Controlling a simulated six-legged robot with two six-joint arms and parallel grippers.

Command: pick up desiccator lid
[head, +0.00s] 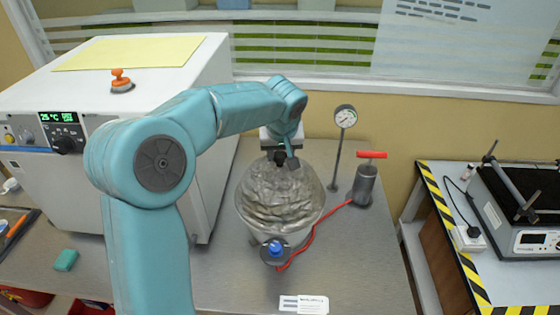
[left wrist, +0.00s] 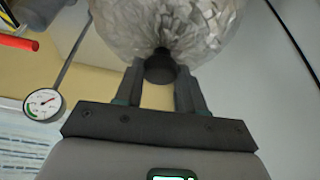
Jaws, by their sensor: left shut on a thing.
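The desiccator lid (head: 280,192) is a round, crinkled silver dome with a dark knob (left wrist: 160,67) on top. It sits at the middle of the grey bench in the head view and shows large at the top of the left wrist view (left wrist: 180,25). My left gripper (head: 282,158) is above it, with its two fingers (left wrist: 161,78) on either side of the knob, shut on it. I cannot tell whether the lid rests on the desiccator body or is raised. A blue-capped fitting (head: 275,248) is at the vessel's front. My right gripper is not in view.
A red hose (head: 325,222) runs to a grey pump (head: 365,185) with a red handle. A pressure gauge (head: 345,117) stands behind it. A white oven (head: 150,95) stands close on the left. A white label card (head: 303,304) lies at the front; the bench's right front is clear.

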